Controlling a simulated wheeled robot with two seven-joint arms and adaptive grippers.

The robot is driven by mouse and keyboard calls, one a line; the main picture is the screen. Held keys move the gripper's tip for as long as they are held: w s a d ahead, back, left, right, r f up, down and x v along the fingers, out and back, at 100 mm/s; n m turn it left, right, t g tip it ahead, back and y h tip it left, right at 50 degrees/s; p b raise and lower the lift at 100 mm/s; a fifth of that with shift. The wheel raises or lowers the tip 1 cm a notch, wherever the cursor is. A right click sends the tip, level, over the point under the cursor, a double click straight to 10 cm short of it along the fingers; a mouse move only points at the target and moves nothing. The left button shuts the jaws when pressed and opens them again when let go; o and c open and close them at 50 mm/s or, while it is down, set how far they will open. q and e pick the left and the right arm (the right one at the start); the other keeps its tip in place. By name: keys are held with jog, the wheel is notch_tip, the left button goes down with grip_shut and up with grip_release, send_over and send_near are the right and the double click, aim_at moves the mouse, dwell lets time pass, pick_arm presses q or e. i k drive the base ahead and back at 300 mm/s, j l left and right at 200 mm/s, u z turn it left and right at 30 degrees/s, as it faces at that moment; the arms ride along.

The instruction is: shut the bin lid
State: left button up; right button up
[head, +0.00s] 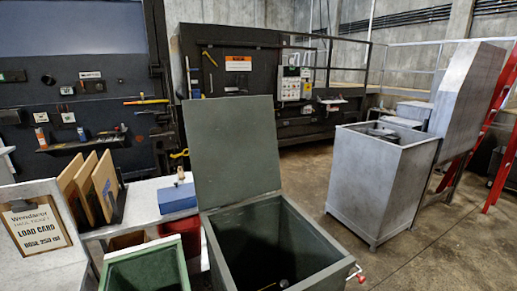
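A dark green bin (335,276) stands at the front centre in the head view. Its flat green lid (234,146) is open and stands nearly upright at the bin's back edge. The inside of the bin is dark and looks mostly empty, with a small object (284,283) low down near the picture's bottom edge. A red-tipped handle or lever (357,273) sticks out at the bin's right side. Neither of my grippers shows in this view.
A smaller green bin (150,268) stands close on the left. A bench with a blue box (178,197) and wooden boards (104,184) lies behind it.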

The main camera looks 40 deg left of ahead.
aim_at(233, 144)
jog(key=i+l+z, duration=0.45)
jog(key=i+l, duration=0.25)
jog(key=i+l+z, duration=0.15)
jog(key=i, duration=0.25)
jog(key=i+l+z, duration=0.2)
jog(key=i, duration=0.2)
jog(key=i+u, duration=0.2)
jog(key=i, duration=0.6)
jog(key=i+u, duration=0.35)
jog(key=i+l+u, duration=0.1)
jog(key=i+u, duration=2.35)
jog(key=u, duration=0.15)
jog(key=i+u, duration=0.25)
jog(key=u, duration=0.2)
jog(key=i+l+u, duration=0.15)
jog(key=i+u, duration=0.15)
jog(key=u, duration=0.15)
jog(key=i+l+u, duration=0.2)
jog(key=u, duration=0.25)
